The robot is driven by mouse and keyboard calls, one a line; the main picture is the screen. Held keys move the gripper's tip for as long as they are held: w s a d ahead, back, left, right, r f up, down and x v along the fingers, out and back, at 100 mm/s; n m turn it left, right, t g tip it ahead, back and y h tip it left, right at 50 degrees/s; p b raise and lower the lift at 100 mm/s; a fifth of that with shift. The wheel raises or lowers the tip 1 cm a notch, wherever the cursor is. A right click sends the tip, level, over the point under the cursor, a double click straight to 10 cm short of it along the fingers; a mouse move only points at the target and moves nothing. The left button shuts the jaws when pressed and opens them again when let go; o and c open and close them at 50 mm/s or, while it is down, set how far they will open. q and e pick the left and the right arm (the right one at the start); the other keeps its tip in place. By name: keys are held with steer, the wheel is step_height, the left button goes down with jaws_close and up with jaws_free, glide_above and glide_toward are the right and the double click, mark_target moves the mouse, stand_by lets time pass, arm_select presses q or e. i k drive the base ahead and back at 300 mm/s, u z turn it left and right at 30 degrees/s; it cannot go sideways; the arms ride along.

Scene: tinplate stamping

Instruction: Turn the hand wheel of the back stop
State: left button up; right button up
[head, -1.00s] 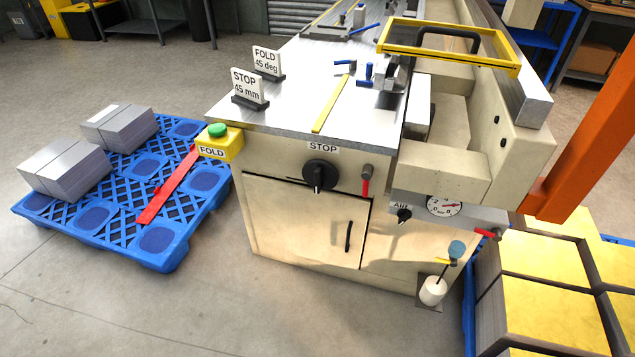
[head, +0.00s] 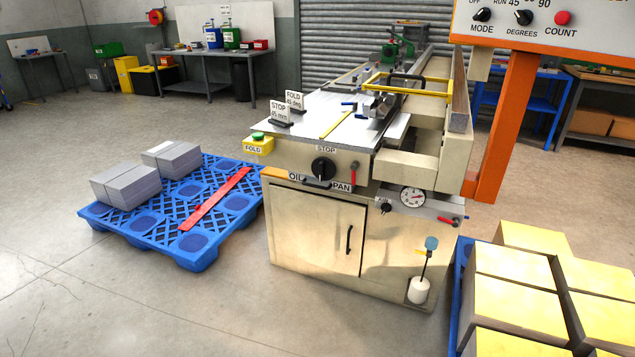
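The back stop's hand wheel is a round black wheel (head: 322,168) on the front of the beige folding machine (head: 318,228), just under the STOP label (head: 326,150). A small grip seems to stand out on its lower part. A red-handled lever (head: 354,172) sits just right of it. The STOP 45 mm sign (head: 280,113) stands on the metal table top (head: 330,108) above. Neither of my grippers is in the head view, and nothing touches the wheel.
An OIL PAN drawer front (head: 341,187) is below the wheel. A blue pallet (head: 150,232) with grey stacks lies at left, and yellow-topped stacks (head: 520,300) stand at right. An orange post (head: 508,125) carries a control panel (head: 545,22). Floor in front is free.

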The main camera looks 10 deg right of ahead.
mark_target(323, 169)
steer(key=u, duration=0.5)
steer(key=i, duration=0.75)
steer(key=u, duration=0.4)
